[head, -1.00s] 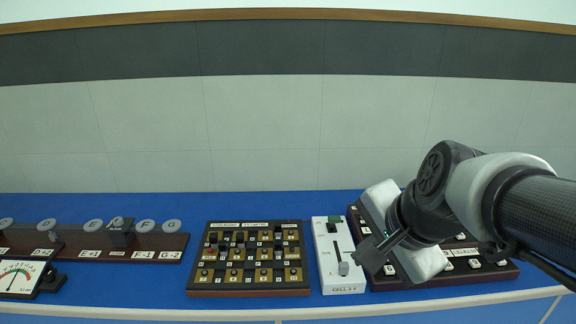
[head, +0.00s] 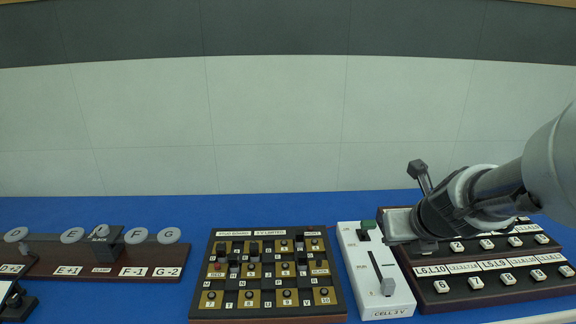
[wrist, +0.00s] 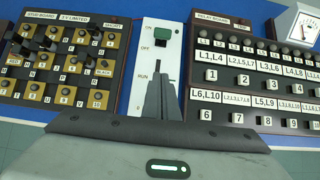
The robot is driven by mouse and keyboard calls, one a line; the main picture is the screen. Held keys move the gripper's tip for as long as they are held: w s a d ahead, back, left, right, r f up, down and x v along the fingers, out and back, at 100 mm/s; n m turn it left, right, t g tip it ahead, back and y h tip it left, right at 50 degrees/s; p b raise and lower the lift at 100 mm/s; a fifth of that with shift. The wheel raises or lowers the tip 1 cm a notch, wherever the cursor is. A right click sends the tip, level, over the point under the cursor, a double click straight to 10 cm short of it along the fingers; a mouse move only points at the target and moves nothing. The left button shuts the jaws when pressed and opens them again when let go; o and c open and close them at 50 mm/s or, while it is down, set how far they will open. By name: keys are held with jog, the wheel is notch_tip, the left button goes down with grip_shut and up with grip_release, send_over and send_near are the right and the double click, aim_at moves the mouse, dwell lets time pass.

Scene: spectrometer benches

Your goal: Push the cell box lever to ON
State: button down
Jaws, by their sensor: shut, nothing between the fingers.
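The cell box (head: 350,262) is a white box marked CELL 2 V, standing between two dark boards. Near its far end is a green patch with a short dark lever (head: 363,236) at it; the lever also shows in the wrist view (wrist: 160,43), between the ON and OFF marks. A long slot runs toward the near end, with a grey slider knob (head: 388,287) low in it. My gripper (wrist: 159,75) is shut and empty. In the wrist view its fingers overlap the box below the lever and hide the lower slot and knob. Contact cannot be told.
The stud board (head: 271,270) stands close to the left of the box. The relay board (head: 480,270) stands close to its right, partly under my arm. A dial meter (wrist: 297,24) is beyond it. The blue bench (head: 300,208) is bare behind the boards.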

jog(key=b, duration=0.7)
send_over(372, 257)
jog(key=s, duration=0.2)
notch_tip(372, 257, down, 8)
jog(key=shift+d+f, duration=0.1)
jog(key=shift+f, duration=0.15)
jog(key=shift+w+r+p, duration=0.55)
jog(key=shift+w+r, duration=0.4)
jog(key=shift+w, duration=0.1)
jog(key=shift+w+r, duration=0.3)
jog(key=shift+w, duration=0.4)
jog(key=shift+r+p, duration=0.2)
jog(key=shift+p, duration=0.4)
